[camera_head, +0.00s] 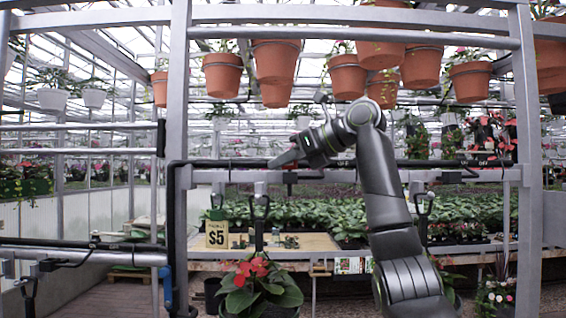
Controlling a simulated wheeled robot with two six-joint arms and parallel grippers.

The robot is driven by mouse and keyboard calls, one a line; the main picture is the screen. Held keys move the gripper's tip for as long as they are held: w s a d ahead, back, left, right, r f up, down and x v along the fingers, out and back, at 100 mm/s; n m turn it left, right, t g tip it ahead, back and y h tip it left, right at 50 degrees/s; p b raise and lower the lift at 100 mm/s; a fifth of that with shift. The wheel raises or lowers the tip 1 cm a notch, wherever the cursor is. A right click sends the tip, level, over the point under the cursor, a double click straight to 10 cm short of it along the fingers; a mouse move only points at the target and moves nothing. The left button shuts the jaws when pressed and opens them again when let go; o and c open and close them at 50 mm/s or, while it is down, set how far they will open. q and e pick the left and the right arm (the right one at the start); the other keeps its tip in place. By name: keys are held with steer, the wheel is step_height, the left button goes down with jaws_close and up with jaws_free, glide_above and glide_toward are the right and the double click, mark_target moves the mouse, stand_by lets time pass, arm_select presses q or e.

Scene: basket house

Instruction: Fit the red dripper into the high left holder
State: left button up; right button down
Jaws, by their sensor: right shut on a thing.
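My right arm comes up from the lower right, and its gripper (277,161) points left, just above the dark high rail. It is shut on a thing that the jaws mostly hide. A small reddish patch below the jaws may be the red dripper, but it is too small to tell. The high left holder (261,200) appears to be the dark clip hanging from the high rail, slightly below and left of the gripper. I cannot see whether the held thing touches it. My left gripper is not in view.
The high rail (226,163) spans the metal frame, with another dark holder (425,203) at right. Terracotta pots (276,62) hang overhead. A $5 sign (217,234) stands on the bench behind.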

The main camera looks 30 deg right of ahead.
steer(key=c, duration=1.4)
jaws_free()
steer(key=b+v, duration=0.2)
steer(key=v, duration=1.5)
steer(key=shift+s+d, duration=0.2)
